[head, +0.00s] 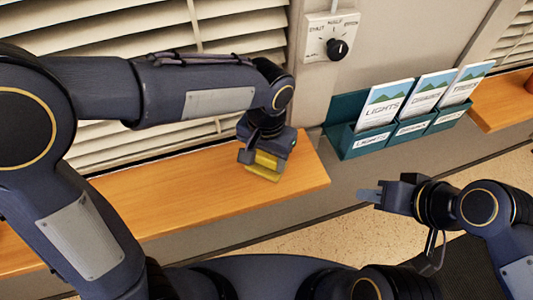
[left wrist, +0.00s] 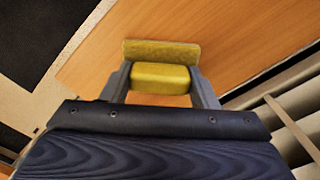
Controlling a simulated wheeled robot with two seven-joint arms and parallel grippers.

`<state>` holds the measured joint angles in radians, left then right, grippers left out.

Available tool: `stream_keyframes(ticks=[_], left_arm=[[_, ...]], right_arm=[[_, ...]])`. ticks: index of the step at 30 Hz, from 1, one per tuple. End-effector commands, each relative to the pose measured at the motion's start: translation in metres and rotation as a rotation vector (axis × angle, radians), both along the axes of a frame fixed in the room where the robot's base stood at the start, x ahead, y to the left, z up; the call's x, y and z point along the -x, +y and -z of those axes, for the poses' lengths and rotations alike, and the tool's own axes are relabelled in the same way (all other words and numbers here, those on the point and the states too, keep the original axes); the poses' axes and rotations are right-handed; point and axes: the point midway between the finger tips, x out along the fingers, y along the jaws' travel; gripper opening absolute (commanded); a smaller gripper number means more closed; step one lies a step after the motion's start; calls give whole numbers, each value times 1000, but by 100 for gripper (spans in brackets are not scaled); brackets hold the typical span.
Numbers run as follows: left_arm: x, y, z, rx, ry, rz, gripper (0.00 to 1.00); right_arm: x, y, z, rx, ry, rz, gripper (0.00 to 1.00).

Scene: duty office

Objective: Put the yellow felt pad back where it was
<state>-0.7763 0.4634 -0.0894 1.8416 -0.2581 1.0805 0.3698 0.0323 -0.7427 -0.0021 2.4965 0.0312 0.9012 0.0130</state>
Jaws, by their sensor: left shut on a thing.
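The yellow felt pad (head: 263,173) is at the right part of the wooden sill, under my left gripper (head: 260,159). In the left wrist view it shows as a thick yellow block (left wrist: 160,78) between the two fingers, with a flatter yellow strip (left wrist: 161,52) just beyond the fingertips. My left gripper is shut on the block. I cannot tell whether the pad touches the sill or hangs slightly above it. My right gripper (head: 370,194) is apart from it, in front of the wall at the right; its finger gap cannot be made out.
The wooden sill (head: 190,205) is bare to the left of the pad. A teal rack (head: 347,142) with several leaflets is on the wall to the right, below a rotary switch (head: 337,48). Window blinds (head: 90,25) are behind my left arm. Another wooden ledge (head: 503,101) is at far right.

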Motion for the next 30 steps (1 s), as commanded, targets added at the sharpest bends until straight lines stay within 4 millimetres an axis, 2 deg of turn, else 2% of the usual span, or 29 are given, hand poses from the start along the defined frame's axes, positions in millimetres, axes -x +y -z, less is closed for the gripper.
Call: stream_keyframes(ticks=[10,11,15,23,26,30], left_arm=[[0,0,5,0,-1,-1,36],[0,0,3,0,-1,-1,58],[0,0,3,0,0,-1,76],[0,0,1,-1,0,-1,76],[-1,0,-5,1,-3,-1,76],[-1,-1,-29,4,-6,-1,76]], right_arm=[[0,0,4,0,0,0,32],[0,0,3,0,0,0,32],[0,0,2,0,0,0,32],[0,0,1,0,0,0,32],[0,0,0,0,0,0,32],[0,0,1,0,0,0,32]])
